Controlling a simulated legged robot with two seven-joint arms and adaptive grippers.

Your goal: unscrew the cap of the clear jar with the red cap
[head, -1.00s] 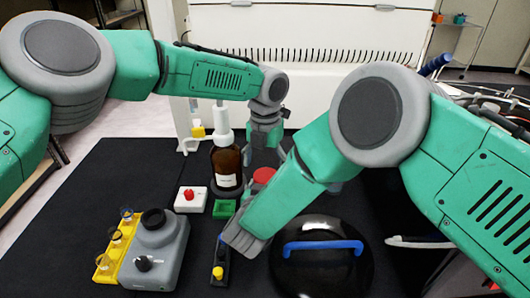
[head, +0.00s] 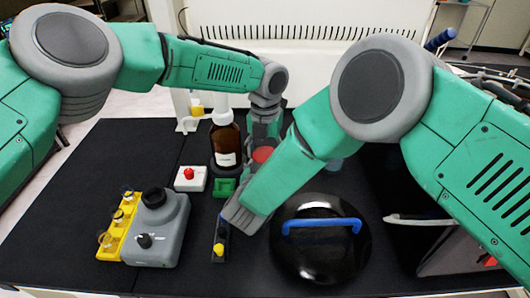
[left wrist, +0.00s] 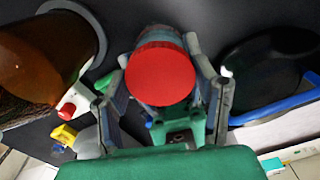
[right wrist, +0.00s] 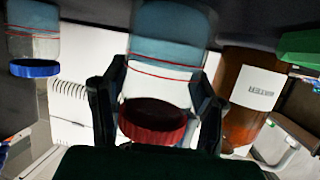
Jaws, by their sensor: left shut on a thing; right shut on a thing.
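The clear jar's red cap (head: 263,155) shows in the head view just left of my right arm, which hides most of the jar. In the left wrist view the round red cap (left wrist: 162,78) fills the middle, between the fingers of my left gripper (left wrist: 160,92), which is shut on it. In the right wrist view the clear jar (right wrist: 165,75) appears upside down, bluish with a white band, its dark red cap (right wrist: 152,122) lowest. My right gripper (right wrist: 155,98) is shut on the jar. My left gripper (head: 265,128) hangs behind the cap in the head view.
A brown bottle (head: 226,143) stands close left of the jar. A black dome lid with a blue handle (head: 320,265) lies front right. A red-button box (head: 189,179), a green holder (head: 225,187) and a grey device (head: 158,225) stand left. A blue-capped jar (right wrist: 33,45) stands nearby.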

